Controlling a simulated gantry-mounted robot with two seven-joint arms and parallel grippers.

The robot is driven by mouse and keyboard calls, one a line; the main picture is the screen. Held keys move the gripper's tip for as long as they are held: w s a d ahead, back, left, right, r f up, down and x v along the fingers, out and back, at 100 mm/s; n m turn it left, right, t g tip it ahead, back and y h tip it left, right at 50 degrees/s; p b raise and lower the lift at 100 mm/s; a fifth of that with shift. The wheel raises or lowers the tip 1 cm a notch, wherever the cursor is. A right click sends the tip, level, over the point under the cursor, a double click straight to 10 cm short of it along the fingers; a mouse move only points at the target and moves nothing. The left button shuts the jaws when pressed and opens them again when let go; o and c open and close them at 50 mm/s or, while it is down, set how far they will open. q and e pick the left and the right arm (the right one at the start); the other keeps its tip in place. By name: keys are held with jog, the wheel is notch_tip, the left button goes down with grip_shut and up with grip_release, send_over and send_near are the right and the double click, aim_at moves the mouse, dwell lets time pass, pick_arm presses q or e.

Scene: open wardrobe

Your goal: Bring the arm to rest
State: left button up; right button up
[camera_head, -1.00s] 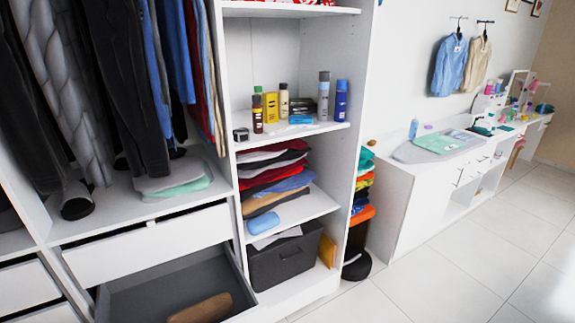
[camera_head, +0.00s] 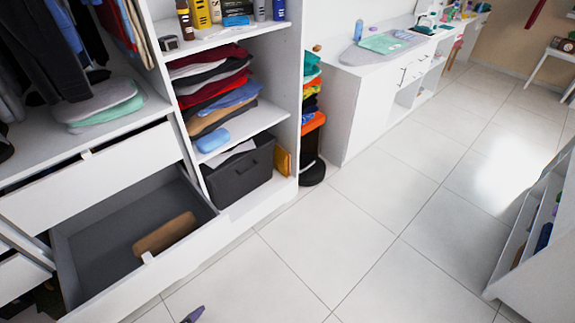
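Neither of my grippers can be made out in the head view. A small purple-grey thing (camera_head: 193,314) is cut off by the bottom edge, and I cannot tell what it is. The lower wardrobe drawer (camera_head: 190,251) is pulled open, and a brown oblong item (camera_head: 165,234) lies on its grey bottom. The drawer above it (camera_head: 95,172) looks partly pulled out.
A dark storage box (camera_head: 240,175) stands on the low shelf below folded clothes (camera_head: 215,90). A black bin (camera_head: 313,165) stands beside the wardrobe. A white rack (camera_head: 540,225) stands at the right. The tiled floor (camera_head: 390,210) between is clear.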

pick_arm(q)
jog(key=s+a+n+g+y, duration=0.1)
jog(key=s+a+n+g, duration=0.2)
jog(key=s+n+g, duration=0.35)
notch_tip(320, 180, up, 37)
jog(key=n+t+p, duration=0.2)
jog(key=n+p, duration=0.1)
jog(key=p, duration=3.5)
jog(key=shift+s+r, duration=0.15)
jog(key=shift+s, duration=0.15)
